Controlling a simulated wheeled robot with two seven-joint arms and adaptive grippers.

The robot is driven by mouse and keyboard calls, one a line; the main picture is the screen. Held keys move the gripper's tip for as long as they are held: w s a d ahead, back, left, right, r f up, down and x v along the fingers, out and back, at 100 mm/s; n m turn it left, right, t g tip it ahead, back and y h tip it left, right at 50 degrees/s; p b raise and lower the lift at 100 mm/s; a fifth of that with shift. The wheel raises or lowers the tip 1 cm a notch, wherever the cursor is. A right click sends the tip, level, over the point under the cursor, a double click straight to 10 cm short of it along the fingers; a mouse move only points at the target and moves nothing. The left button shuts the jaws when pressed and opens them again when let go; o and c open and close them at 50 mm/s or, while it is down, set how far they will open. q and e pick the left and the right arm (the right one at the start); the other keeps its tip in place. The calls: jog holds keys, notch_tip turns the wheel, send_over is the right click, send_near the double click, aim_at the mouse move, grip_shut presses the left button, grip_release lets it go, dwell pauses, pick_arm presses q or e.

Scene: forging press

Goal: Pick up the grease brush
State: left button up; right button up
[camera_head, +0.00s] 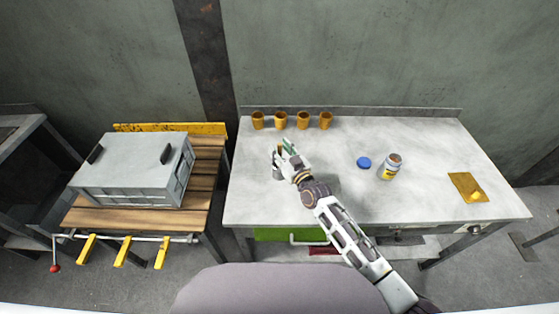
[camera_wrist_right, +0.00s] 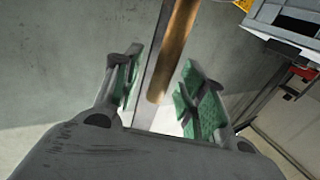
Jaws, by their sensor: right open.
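My right gripper (camera_head: 284,152) is over the left part of the grey worktable (camera_head: 330,205), its green-padded fingers open. In the right wrist view, a brown rod-like handle (camera_wrist_right: 177,50), which looks like the grease brush's, runs down between the fingers (camera_wrist_right: 162,75), with space on both sides. In the head view only a small brown piece (camera_head: 281,149) shows at the fingers, and a grey shape (camera_head: 277,173) is partly hidden below them. The brush's bristles are not visible. My left gripper is not in view.
Several brown cups (camera_head: 303,120) stand along the table's back edge. A blue lid (camera_head: 364,162) and a labelled jar (camera_head: 389,168) are right of my arm. A yellow plate (camera_head: 468,187) lies far right. A grey case (camera_head: 135,170) sits on the wooden bench at left.

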jog(key=shift+w+a, duration=0.15)
jog(key=shift+w, duration=0.1)
dwell(0.3)
grip_shut()
